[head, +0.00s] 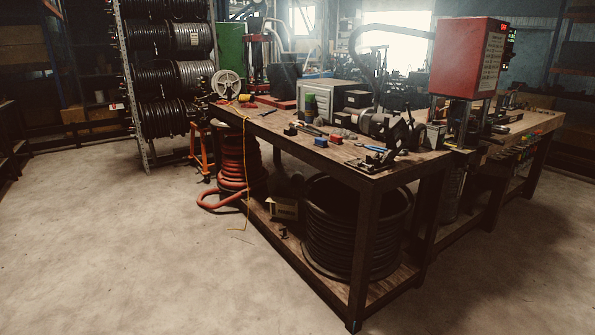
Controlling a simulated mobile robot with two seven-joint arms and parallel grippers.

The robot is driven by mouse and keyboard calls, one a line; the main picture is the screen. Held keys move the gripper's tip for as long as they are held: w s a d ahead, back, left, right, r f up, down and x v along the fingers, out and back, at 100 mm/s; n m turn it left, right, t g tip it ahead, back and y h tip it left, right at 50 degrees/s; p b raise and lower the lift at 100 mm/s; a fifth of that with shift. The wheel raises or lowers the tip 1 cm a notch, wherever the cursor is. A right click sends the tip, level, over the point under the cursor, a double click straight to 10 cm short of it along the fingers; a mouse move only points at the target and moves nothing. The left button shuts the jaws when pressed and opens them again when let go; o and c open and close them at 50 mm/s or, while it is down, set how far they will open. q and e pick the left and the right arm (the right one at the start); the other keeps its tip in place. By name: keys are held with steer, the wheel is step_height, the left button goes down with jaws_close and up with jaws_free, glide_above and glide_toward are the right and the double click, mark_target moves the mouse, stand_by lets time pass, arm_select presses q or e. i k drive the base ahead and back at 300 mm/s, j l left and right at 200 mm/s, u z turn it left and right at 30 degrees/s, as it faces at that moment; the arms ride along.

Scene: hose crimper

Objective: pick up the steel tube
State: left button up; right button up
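Neither of my grippers is in view. I cannot single out the steel tube among the small items on the wooden workbench (330,153), which stands ahead of me in the head view. Small blocks, including a blue one (321,142) and a red one (336,139), lie near its front edge. Blue-handled pliers (375,148) and dark tools lie to the right of them. At this distance the small items are too small to tell apart well.
A red machine (467,57) stands on the right part of the bench. A large black hose coil (345,235) sits on the lower shelf. An orange hose (213,200) spreads on the floor left of the bench. A hose reel rack (165,75) stands behind. The left floor is clear.

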mark_target(325, 133)
steer(key=i+j+u, duration=0.2)
steer(key=i+u, duration=0.15)
steer(key=i, duration=0.2)
steer(key=i+u, duration=0.4)
steer(key=i+j+z, duration=0.1)
steer(key=i, duration=1.35)
steer(key=i+z, duration=0.35)
steer(key=i, duration=0.2)
steer(key=i+j+z, duration=0.3)
steer(key=i, duration=0.25)
